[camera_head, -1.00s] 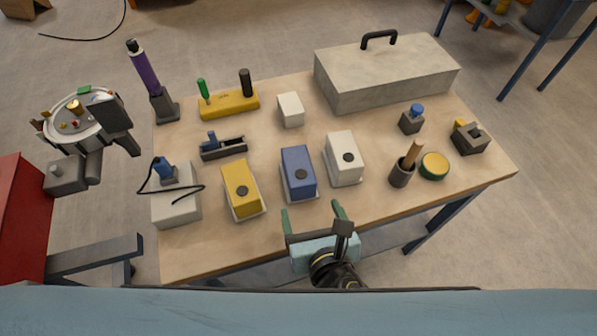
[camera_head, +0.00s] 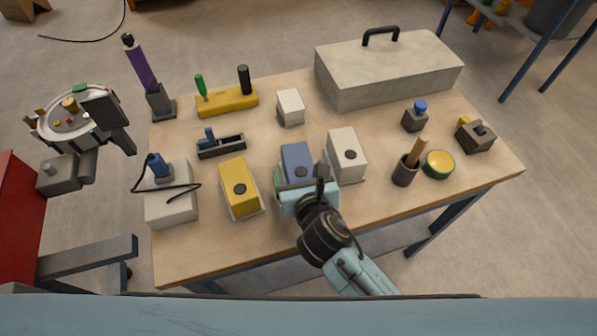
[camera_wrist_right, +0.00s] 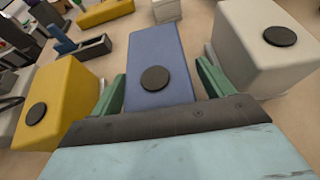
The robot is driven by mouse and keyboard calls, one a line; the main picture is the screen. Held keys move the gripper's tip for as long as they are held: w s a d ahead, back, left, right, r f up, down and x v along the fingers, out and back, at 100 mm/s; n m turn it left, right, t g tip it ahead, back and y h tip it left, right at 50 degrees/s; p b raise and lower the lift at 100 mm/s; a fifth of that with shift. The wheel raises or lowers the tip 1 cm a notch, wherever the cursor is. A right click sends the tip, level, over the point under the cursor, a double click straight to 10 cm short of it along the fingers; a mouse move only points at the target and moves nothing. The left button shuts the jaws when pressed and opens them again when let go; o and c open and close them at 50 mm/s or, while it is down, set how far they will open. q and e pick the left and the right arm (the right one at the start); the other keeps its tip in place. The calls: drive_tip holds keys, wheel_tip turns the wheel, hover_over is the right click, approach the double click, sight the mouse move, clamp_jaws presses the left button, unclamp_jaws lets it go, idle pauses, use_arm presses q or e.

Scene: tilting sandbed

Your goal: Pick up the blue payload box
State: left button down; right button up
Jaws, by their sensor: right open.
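The blue payload box (camera_head: 297,157) stands on the wooden table between a yellow box and a white box. My right gripper (camera_head: 294,178) covers its near part in the head view. In the right wrist view the blue box (camera_wrist_right: 155,52), with a dark round disc on top, lies between the two green fingers of my open right gripper (camera_wrist_right: 158,85). One finger is on each side of the box; I cannot tell whether they touch it. My left gripper is not in view.
The yellow box (camera_head: 239,187) and the white box (camera_head: 345,152) flank the blue box closely. A small white block (camera_head: 290,106) and a dark tray (camera_head: 221,147) sit behind. A dark cup (camera_head: 405,172) holding a wooden handle stands to the right. The table's front right is clear.

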drive_tip(key=shift+r, duration=0.1)
drive_tip(key=c, duration=1.4)
